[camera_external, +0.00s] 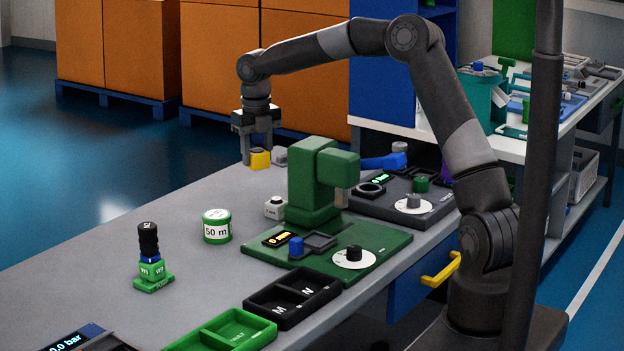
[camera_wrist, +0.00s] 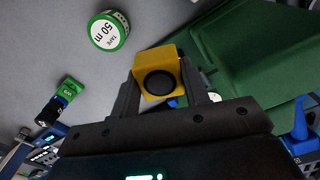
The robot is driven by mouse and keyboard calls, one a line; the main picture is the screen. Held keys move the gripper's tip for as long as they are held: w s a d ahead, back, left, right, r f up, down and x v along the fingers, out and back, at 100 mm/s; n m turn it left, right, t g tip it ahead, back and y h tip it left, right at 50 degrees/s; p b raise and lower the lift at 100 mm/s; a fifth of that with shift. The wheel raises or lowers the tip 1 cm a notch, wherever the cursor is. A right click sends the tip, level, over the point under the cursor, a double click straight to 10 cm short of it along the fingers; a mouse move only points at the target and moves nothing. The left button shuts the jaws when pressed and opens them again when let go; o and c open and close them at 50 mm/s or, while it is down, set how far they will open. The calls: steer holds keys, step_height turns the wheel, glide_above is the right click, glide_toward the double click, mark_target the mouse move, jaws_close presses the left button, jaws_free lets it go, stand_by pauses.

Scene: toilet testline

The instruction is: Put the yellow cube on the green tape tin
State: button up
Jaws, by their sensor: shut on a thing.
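The yellow cube (camera_external: 260,159) is between the fingers of my gripper (camera_external: 258,158), over the far left part of the grey bench. In the wrist view the yellow cube (camera_wrist: 160,72) shows a round black spot on the face toward the camera, and my gripper (camera_wrist: 162,84) is shut on it. The green tape tin (camera_external: 217,226) is a short round tin with a white band reading "50 m". It stands upright on the bench, nearer the external camera than the cube and apart from it. In the wrist view the tin (camera_wrist: 109,31) is at upper left, with nothing on its visible top.
A green machine (camera_external: 318,185) on a green base stands right of the tin. A small white block with a knob (camera_external: 274,207) is between them. A green stand with a black-topped stack (camera_external: 151,262) is at left. Bench around the tin (camera_external: 185,205) is clear.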

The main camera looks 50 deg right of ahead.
steer(key=shift+w+d+r, duration=0.15)
steer(key=shift+w+d, duration=0.05)
steer(key=shift+d, duration=0.45)
steer(key=shift+w+a, duration=0.1)
steer(key=shift+w, duration=0.05)
glide_above(216, 214)
step_height(216, 214, down, 7)
steer(key=shift+f, duration=1.9)
steer(key=shift+f, duration=0.15)
steer(key=o, duration=1)
